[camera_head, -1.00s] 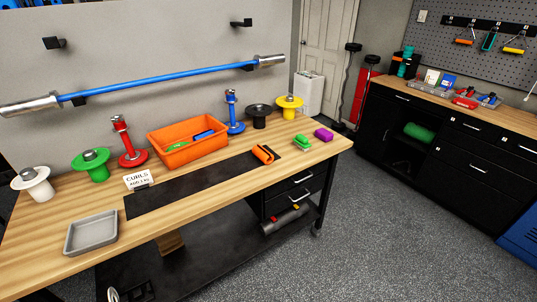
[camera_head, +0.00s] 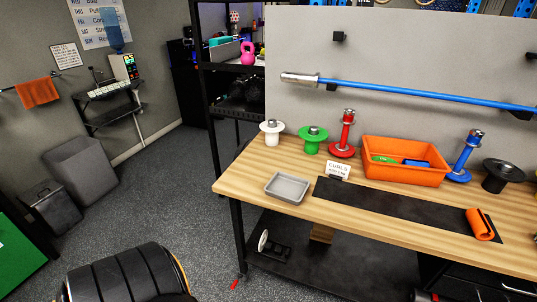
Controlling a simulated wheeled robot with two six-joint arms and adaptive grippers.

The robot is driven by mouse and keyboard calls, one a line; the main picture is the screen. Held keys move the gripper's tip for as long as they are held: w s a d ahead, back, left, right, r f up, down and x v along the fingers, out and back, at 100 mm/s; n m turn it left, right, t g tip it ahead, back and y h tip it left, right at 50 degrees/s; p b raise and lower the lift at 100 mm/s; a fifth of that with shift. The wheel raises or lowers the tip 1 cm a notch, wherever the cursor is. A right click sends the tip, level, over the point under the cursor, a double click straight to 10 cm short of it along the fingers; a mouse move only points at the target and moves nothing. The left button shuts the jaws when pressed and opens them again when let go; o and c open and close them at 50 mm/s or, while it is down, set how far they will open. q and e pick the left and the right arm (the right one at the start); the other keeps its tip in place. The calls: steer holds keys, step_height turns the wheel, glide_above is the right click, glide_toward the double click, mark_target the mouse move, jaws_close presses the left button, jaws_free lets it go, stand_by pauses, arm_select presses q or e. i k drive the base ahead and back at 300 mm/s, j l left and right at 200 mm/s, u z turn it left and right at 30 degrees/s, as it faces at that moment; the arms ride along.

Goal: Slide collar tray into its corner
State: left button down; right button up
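The collar tray is most likely the shallow grey tray (camera_head: 270,193) on the wooden workbench (camera_head: 245,189). It looks empty and sits near the bench's left end, beside the front edge. A black mat (camera_head: 400,208) lies to its right, with a small gap between them. The bench's left corner is bare wood. Neither of my grippers shows in the head view.
White (camera_head: 272,133), green (camera_head: 314,140) and red (camera_head: 344,135) stands line the bench's back, with an orange bin (camera_head: 405,175) to their right. A "CURLS" card (camera_head: 338,170) stands behind the mat. An orange roll (camera_head: 480,225) lies on the mat. Grey floor left of the bench is open.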

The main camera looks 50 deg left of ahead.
mark_target(286, 187)
steer(key=u, duration=1.25)
